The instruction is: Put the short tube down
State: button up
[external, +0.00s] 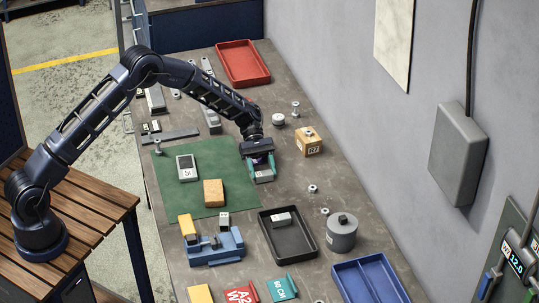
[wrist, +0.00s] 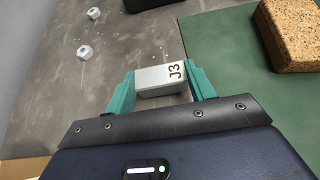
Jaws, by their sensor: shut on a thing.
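The short tube, a light grey block marked "J3" (wrist: 158,78), sits between the teal fingers of my gripper (wrist: 161,88) in the wrist view. My gripper is shut on it, one finger against each end. In the external view my gripper (external: 261,172) is low at the right edge of the green mat (external: 225,158), and the tube shows only as a small pale piece (external: 264,174) between the fingers. I cannot tell whether the tube touches the table.
A cork block (external: 213,193) lies on the mat left of my gripper. A black tray (external: 266,238) stands below it in the external view, holding a grey piece. A tan block (external: 308,147) and loose nuts (external: 312,189) are to the right. Bare table (wrist: 60,110) lies beside the tube.

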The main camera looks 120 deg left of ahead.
jog(key=shift+f, duration=0.1)
jog(key=o, duration=1)
jog(key=v, duration=1.2)
